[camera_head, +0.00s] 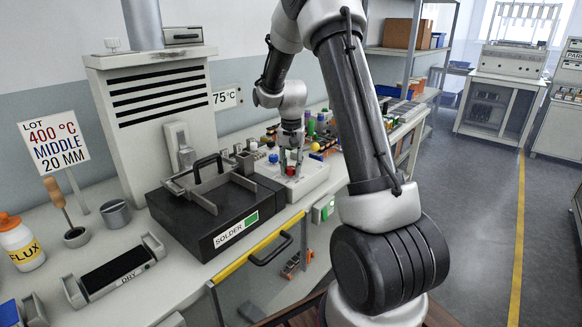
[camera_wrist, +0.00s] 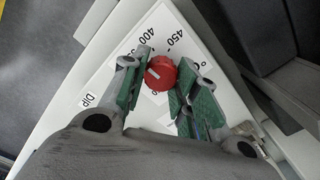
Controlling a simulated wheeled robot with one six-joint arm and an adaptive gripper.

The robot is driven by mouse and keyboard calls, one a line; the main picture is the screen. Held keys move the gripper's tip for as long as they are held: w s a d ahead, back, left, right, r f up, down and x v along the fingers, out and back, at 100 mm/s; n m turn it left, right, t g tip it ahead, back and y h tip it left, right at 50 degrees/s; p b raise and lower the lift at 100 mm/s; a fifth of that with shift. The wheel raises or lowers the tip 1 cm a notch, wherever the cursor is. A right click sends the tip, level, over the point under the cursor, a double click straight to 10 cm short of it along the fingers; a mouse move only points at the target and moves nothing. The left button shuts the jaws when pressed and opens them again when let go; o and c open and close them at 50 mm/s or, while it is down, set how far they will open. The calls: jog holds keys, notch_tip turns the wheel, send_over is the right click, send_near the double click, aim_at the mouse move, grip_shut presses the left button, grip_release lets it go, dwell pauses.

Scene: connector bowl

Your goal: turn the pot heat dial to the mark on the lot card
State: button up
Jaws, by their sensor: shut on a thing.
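The lot card (camera_head: 53,143) at the left reads "LOT 400 °C MIDDLE 20 MM". The red heat dial (camera_head: 291,170) is on the white control box (camera_head: 313,181) beside the black solder pot (camera_head: 213,225). In the wrist view the dial (camera_wrist: 160,73) sits between the green finger pads of my gripper (camera_wrist: 158,82), which is shut on it. A short white line shows on the left part of its face. The printed 400 and 450 stand above it, 400 further left. Exactly which mark the line meets I cannot tell. My gripper (camera_head: 291,158) points down in the head view.
Coloured connectors and bottles (camera_head: 318,127) stand close behind the dial. A handled rack (camera_head: 212,186) lies over the pot. A vented housing (camera_head: 155,95) with a 75 °C sign rises behind. A flux bottle (camera_head: 20,242) and a DRY tray (camera_head: 115,270) are at left.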

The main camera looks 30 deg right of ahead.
aim_at(291, 168)
jog(key=shift+m, duration=2.2)
jog(key=o, duration=1)
jog(key=shift+r, duration=0.1)
notch_tip(291, 168, up, 12)
